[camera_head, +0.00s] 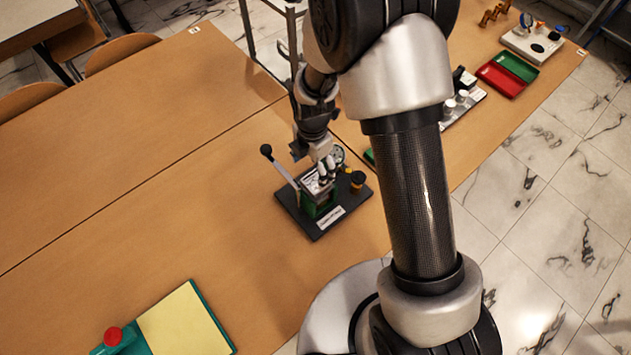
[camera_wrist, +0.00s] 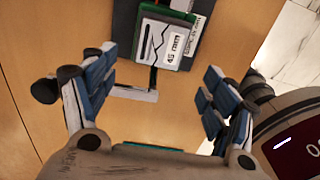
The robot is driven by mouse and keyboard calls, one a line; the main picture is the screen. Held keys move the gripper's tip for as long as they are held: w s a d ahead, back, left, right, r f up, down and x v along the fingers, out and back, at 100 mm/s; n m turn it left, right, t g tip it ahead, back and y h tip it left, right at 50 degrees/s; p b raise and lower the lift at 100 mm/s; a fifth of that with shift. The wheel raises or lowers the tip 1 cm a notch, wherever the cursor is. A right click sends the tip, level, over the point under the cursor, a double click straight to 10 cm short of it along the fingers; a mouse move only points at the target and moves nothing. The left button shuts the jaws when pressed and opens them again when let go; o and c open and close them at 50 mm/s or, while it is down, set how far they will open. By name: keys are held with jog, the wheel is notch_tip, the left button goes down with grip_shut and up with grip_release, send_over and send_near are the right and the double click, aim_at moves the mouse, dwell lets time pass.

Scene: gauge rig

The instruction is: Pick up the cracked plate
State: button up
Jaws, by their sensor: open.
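A white plate with a black zigzag crack line and the marking 45 (camera_wrist: 166,43) sits on a green block in the wrist view. In the head view the plate (camera_head: 311,184) is on top of the dark-based gauge rig (camera_head: 322,222), partly covered by my gripper. My gripper (camera_wrist: 155,88) is open and empty, with its blue-padded fingers spread wide. The plate shows ahead of the gap between the fingers, apart from them. In the head view my gripper (camera_head: 324,166) is just above the rig.
A lever with a black knob (camera_head: 266,150) rises at the rig's left. A yellow pad on a teal board (camera_head: 185,322) with a red knob lies at front left. Red and green trays (camera_head: 503,78) stand at the far right. The left table is mostly clear.

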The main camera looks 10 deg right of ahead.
aim_at(315, 182)
jog(key=f, duration=0.5)
jog(key=f+b, duration=0.1)
jog(key=f, duration=0.1)
jog(key=shift+w+d+f, duration=0.15)
jog(key=shift+d, duration=0.1)
jog(key=c, duration=1.2)
